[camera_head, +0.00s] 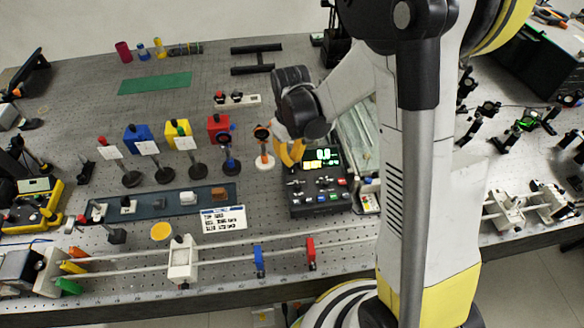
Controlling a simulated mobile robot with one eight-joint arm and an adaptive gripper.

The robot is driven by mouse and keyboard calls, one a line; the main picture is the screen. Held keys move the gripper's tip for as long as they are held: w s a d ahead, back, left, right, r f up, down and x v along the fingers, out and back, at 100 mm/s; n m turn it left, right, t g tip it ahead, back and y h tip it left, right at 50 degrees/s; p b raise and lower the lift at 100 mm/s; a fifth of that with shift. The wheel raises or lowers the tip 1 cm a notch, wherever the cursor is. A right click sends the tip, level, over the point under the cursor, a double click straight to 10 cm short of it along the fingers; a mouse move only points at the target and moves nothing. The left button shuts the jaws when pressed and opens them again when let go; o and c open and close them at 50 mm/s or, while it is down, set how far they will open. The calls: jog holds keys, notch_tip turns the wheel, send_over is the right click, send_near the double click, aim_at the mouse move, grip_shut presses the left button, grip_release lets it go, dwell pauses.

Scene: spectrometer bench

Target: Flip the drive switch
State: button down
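A black control box (315,202) with a lit green display (318,157) stands on the bench right of centre. Its sloped face carries several small switches, knobs and coloured buttons; their labels are too small to read, so I cannot tell which one is the drive switch. My gripper (291,154), dark with yellow-orange fingers, points down at the box's upper left edge, beside the display. Whether it touches the box is not clear. The finger gap is too small to see, and no held object shows.
An orange-topped post (263,148) stands close left of my gripper. Red (218,126), yellow and blue blocks and post-mounted cards stand further left. A rail with a white carriage (183,260) runs along the front. A small white-edged box (369,197) sits right of the control box.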

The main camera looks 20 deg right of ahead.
jog(key=shift+f+b, duration=0.7)
jog(key=shift+f, duration=0.15)
jog(key=shift+r, duration=0.15)
jog(key=shift+r+p, duration=2.3)
jog(key=shift+r, duration=1.1)
jog(key=shift+s+r+b, duration=0.2)
jog(key=shift+r+b, duration=0.15)
jog(key=s+r+m+t+b, duration=0.3)
jog(key=s+r+t+b, duration=0.2)
jog(key=s+b, duration=0.5)
jog(key=s+t, duration=0.2)
jog(key=s, duration=0.2)
jog(key=shift+s+r+m, duration=0.2)
jog(key=shift+s+m, duration=0.1)
jog(key=shift+m, duration=0.1)
